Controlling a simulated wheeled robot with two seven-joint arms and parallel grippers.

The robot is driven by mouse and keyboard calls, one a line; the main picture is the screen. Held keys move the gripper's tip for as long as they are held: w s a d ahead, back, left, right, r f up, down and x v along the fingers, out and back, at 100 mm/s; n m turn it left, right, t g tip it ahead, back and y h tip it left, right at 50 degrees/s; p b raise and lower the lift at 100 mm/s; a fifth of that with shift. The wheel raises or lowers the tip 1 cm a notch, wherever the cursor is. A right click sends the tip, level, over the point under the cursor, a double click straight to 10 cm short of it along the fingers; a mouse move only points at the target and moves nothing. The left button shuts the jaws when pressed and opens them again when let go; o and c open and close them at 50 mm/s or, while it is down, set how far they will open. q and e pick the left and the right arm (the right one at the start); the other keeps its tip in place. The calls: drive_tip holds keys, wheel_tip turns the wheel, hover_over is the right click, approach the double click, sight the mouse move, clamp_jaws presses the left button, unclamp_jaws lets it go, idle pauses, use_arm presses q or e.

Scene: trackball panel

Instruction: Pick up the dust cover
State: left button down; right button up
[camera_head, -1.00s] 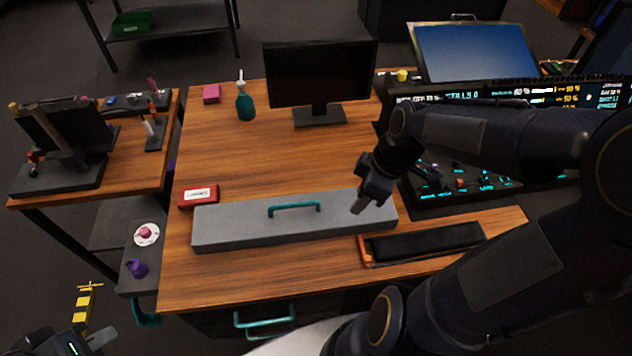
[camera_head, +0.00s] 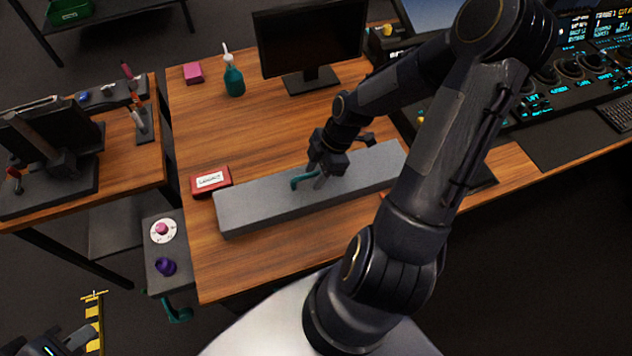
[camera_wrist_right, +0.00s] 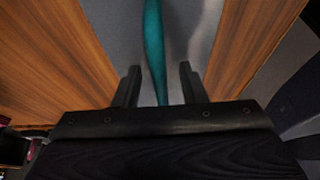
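The dust cover (camera_head: 260,203) is a long grey box-like lid with a teal handle (camera_head: 298,182) on top, lying on the wooden desk. My right gripper (camera_head: 319,180) is over the cover at the handle and hides part of it. In the right wrist view, the teal handle (camera_wrist_right: 153,45) runs between the two spread fingers of the right gripper (camera_wrist_right: 158,75), with a gap on each side. The grey cover top (camera_wrist_right: 184,40) lies beyond. My left gripper (camera_head: 66,342) is at the lower left corner, far from the cover; its fingers are too unclear to judge.
A red labelled box (camera_head: 210,181) sits close to the cover's left end. A monitor (camera_head: 308,45), a teal spray bottle (camera_head: 234,79) and a pink block (camera_head: 193,73) stand at the back. The control panel (camera_head: 570,75) is on the right. The desk's middle left is clear.

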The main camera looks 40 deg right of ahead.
drive_tip(key=shift+c, duration=0.4)
clamp_jaws()
